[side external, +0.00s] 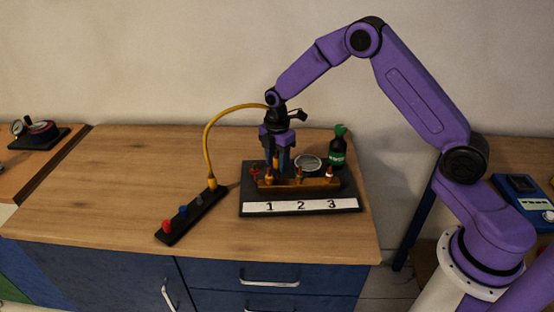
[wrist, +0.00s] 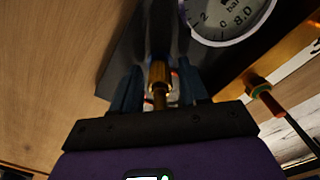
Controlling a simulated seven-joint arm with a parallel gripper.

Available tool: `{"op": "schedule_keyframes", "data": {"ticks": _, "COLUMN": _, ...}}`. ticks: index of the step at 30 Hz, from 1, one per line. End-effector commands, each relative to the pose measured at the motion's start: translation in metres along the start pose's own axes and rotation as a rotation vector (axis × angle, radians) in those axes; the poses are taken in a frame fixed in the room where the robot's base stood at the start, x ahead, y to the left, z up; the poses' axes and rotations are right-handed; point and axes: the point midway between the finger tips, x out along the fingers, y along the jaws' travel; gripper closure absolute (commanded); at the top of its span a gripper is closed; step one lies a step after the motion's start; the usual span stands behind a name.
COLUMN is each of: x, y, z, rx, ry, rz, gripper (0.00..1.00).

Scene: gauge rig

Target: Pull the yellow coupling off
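The yellow coupling (wrist: 159,76) is a brass-yellow fitting seen between my two fingers in the wrist view. A yellow hose (side external: 208,143) arcs up from the black strip and passes behind my wrist in the side view; its end at the coupling is hidden. My gripper (side external: 277,165) points down over the back left part of the gauge rig (side external: 249,190), near label 1. Its blue-grey fingers (wrist: 158,85) stand on either side of the coupling, with a narrow gap showing on the right. The gripper looks open around it; contact is not visible.
A brass manifold (side external: 300,186) with several small fittings crosses the rig. A round gauge (side external: 308,162) and a green-capped bottle (side external: 337,150) stand close to the gripper's right. A black strip (side external: 190,217) with coloured plugs lies left. The wooden bench (side external: 120,190) further left is clear.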

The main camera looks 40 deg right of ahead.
Motion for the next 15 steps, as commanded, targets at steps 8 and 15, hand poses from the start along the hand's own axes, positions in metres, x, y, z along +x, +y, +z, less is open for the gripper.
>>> {"op": "schedule_keyframes", "data": {"ticks": 8, "x": -0.0003, "y": 0.0000, "z": 0.0000, "rx": 0.000, "ry": 0.000, "rz": 0.000, "gripper": 1.00}}
{"op": "schedule_keyframes", "data": {"ticks": 15, "x": -0.0010, "y": 0.0001, "z": 0.0000, "rx": 0.000, "ry": 0.000, "rz": 0.000, "gripper": 1.00}}
